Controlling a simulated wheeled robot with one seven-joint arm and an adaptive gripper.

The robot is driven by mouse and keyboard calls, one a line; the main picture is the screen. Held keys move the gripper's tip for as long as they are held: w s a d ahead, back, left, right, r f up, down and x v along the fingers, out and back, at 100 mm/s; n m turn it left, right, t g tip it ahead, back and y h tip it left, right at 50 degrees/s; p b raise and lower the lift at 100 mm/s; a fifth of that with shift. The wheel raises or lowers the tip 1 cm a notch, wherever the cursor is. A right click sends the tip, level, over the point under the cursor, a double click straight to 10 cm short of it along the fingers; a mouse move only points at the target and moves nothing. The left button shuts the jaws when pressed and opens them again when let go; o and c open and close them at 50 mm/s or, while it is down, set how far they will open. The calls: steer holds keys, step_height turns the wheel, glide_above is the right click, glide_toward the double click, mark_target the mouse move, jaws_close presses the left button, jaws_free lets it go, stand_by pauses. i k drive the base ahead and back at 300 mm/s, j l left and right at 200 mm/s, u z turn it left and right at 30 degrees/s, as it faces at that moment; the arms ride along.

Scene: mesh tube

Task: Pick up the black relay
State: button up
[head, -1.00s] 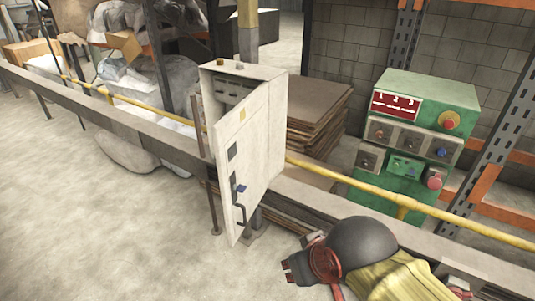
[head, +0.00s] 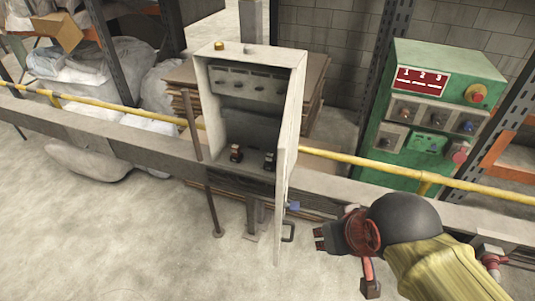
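Two small dark items stand on the floor of the open grey-white cabinet (head: 211,103). The left item (head: 236,153) is dark with reddish-brown parts, and the right item (head: 269,161) looks mostly black. Both are too small to tell for sure which is the black relay. My gripper (head: 319,238) is outside the cabinet, right of the open door and below the level of the items, pointing left. Its dark fingers are small in the head view, so I cannot tell if they are open or shut. I see nothing held in it.
The cabinet door (head: 288,160) swings out toward me, standing between my gripper and the cabinet's inside. It has a dark handle (head: 289,231). A yellow rail (head: 370,163) and a grey beam run past the cabinet. A green control box (head: 428,115) stands at right. The floor in front is clear.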

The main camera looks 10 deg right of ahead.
mark_target(270, 156)
steer(key=i, duration=0.4)
steer(key=k, duration=0.5)
steer(key=j+z, duration=0.1)
steer(key=z, duration=0.3)
steer(key=j+z, duration=0.15)
steer(key=z, duration=0.2)
steer(key=j+z, duration=0.2)
steer(key=z, duration=0.2)
steer(key=j+z, duration=0.15)
steer(key=z, duration=0.2)
steer(key=k+j+z, duration=0.15)
steer(key=j, duration=0.25)
steer(key=j+z, duration=0.1)
steer(key=j, duration=0.3)
steer(key=k+j+z, duration=0.15)
steer(key=j, duration=0.2)
steer(key=k+j+z, duration=0.15)
steer(key=j, duration=0.25)
steer(key=i+j, duration=0.4)
steer(key=j, duration=0.1)
